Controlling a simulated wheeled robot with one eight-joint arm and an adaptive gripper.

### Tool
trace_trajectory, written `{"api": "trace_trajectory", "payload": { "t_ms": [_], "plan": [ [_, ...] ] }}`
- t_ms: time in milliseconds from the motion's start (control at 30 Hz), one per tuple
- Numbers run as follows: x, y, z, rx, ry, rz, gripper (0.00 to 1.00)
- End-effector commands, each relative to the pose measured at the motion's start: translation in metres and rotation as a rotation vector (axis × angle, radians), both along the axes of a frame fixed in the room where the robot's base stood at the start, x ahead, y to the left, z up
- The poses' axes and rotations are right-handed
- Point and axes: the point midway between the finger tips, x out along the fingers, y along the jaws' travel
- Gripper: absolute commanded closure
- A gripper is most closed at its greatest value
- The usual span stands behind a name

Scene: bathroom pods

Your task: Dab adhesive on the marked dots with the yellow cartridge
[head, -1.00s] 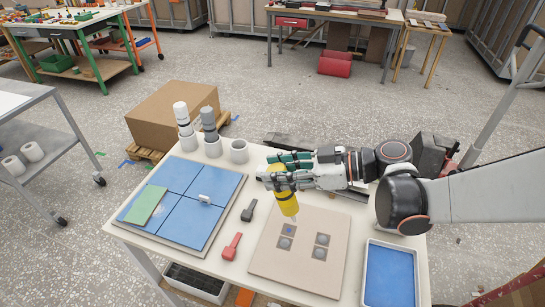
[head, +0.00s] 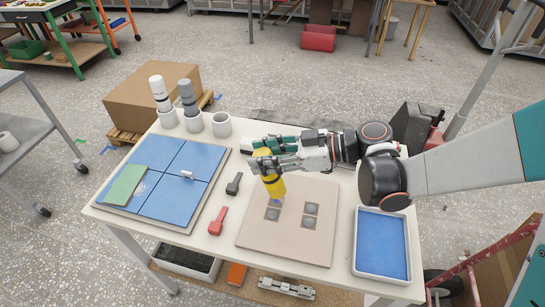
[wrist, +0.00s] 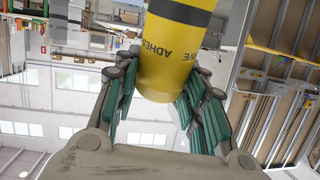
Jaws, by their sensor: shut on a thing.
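My gripper (head: 263,164) is shut on the yellow cartridge (head: 273,187), which it holds tilted slightly, nozzle end down, over the beige board (head: 262,242). In the wrist view the fingers (wrist: 160,100) close around the yellow cartridge (wrist: 168,68), which has a black band and upside-down lettering. The back-left mark (head: 278,203) lies just below the cartridge and is partly hidden. I cannot tell whether the nozzle tip touches it.
A red tool (head: 217,221) and a dark tool (head: 234,184) lie left of the board. Further left is a blue tiled panel (head: 163,207) with a green pad (head: 125,186). A blue-lined tray (head: 381,245) stands at right. White and grey bottles (head: 161,95) stand behind.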

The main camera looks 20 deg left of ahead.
Motion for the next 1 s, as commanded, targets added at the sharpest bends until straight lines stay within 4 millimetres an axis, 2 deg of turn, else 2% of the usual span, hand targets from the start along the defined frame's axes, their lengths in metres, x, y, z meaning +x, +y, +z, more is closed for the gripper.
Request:
{"api": "trace_trajectory", "payload": {
  "t_ms": [367, 1000],
  "plan": [
    [0.0, 0.002, 0.001, 0.001, 0.0, 0.0, 1.0],
    [0.005, 0.018, 0.002, 0.001, 0.001, 0.001, 1.0]
  ]
}}
